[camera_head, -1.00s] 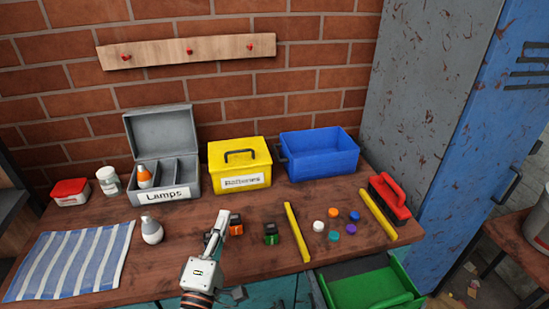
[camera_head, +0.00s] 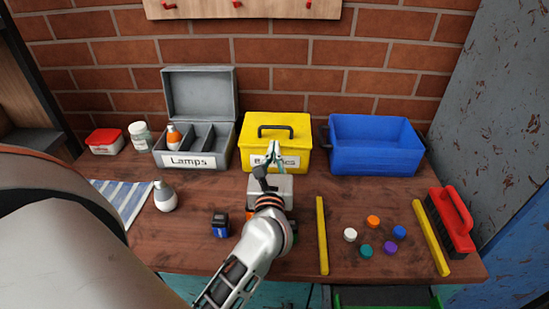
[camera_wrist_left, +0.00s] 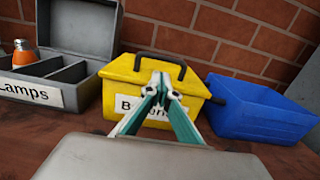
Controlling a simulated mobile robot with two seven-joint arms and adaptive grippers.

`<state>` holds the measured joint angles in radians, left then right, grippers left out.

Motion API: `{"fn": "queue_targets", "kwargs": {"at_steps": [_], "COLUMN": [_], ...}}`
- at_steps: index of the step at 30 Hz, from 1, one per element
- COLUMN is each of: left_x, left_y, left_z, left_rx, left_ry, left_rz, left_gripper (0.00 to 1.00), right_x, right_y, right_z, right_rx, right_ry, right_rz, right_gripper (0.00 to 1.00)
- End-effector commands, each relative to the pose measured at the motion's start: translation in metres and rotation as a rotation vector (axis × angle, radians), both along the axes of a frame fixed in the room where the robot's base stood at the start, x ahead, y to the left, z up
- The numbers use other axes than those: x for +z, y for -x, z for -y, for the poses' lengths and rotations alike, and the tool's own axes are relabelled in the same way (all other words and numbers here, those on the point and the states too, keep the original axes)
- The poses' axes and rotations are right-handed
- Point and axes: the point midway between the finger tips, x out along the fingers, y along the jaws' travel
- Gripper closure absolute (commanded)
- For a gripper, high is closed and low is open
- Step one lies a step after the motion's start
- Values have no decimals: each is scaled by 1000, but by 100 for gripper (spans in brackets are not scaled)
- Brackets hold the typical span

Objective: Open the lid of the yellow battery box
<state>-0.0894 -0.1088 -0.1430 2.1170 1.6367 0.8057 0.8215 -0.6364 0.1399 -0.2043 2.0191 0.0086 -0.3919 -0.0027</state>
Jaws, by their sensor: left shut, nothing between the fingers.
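The yellow battery box (camera_head: 296,143) stands at the back of the table. Its lid is closed, with a black handle (camera_head: 275,128) on top and a white label on the front. My left gripper (camera_head: 272,148) is shut and empty, just in front of the box, covering the middle of the label. In the left wrist view, its fingertips (camera_wrist_left: 161,84) overlap the front of the yellow box (camera_wrist_left: 195,82), just below the black handle (camera_wrist_left: 180,65). I cannot tell whether they touch it. My right gripper is not in view.
An open grey Lamps box (camera_head: 200,95) stands left of the yellow box, and a blue bin (camera_head: 375,150) stands close on its right. A small blue battery (camera_head: 220,225), yellow bars (camera_head: 322,235), several coloured caps (camera_head: 373,222) and a red-handled brush (camera_head: 455,215) lie in front.

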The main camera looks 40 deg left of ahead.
Motion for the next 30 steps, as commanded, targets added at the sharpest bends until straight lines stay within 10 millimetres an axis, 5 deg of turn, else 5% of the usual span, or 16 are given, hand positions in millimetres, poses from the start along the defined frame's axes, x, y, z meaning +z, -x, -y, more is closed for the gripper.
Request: {"fn": "queue_targets", "kwargs": {"at_steps": [9, 30], "left_x": [2, 12], "left_y": [-33, -48], "left_z": [-20, -22], "left_rx": [-1, 0], "left_ry": [-3, 13], "left_rz": [-1, -23], "left_gripper": [100, 100], "right_x": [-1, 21], "right_y": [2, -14], "right_z": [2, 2], "right_rx": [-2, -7], "right_ry": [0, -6], "right_rz": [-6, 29], "right_gripper": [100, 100]}}
